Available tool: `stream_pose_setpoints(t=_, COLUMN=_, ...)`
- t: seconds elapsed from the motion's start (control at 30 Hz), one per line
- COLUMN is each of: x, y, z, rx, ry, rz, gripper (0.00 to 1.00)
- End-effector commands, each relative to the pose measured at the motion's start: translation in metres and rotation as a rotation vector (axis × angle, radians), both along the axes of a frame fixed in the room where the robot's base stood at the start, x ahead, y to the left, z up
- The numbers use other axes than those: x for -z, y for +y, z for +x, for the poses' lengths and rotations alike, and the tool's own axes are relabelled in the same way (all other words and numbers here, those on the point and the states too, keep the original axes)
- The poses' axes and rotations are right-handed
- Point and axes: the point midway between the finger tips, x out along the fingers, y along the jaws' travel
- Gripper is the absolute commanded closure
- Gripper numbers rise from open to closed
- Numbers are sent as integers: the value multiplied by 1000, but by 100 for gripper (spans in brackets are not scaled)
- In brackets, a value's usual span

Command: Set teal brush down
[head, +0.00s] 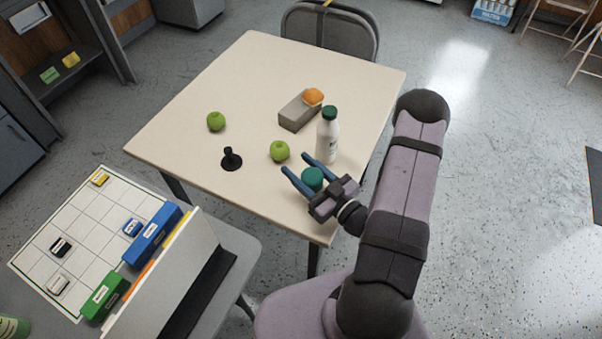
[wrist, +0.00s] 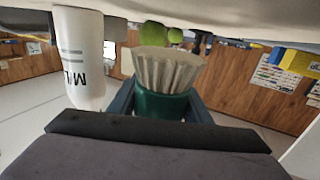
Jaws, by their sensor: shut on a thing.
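The teal brush (head: 312,178) shows in the head view as a round teal top between my jaws, over the near right part of the table (head: 240,75). In the wrist view, which is upside down, the brush (wrist: 163,103) has a teal body and pale bristles pointing to the tabletop. My gripper (head: 295,163) is shut on the teal body. I cannot tell whether the bristles touch the table. A white milk bottle (head: 327,140) with a green cap stands close beside the gripper; it also shows in the wrist view (wrist: 82,60).
A green apple (head: 280,151) lies just beyond my fingertips, another (head: 216,121) farther left. A black knob-shaped thing (head: 231,160) stands near the front left edge. A grey block (head: 297,112) and an orange fruit (head: 313,96) are behind. The table's far left is clear.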

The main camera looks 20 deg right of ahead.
Motion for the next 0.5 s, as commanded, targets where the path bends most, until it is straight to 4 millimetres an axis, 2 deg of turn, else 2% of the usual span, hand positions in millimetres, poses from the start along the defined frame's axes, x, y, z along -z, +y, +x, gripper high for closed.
stream_pose_setpoints(t=0.1, x=15, y=0, z=0, rx=0, ry=1, rz=2, gripper=83)
stream_pose_setpoints(t=0.2, x=21, y=0, z=0, rx=0, ry=1, rz=2, gripper=83)
stream_pose_setpoints(t=0.5, x=26, y=0, z=0, rx=0, ry=-1, rz=-1, gripper=83)
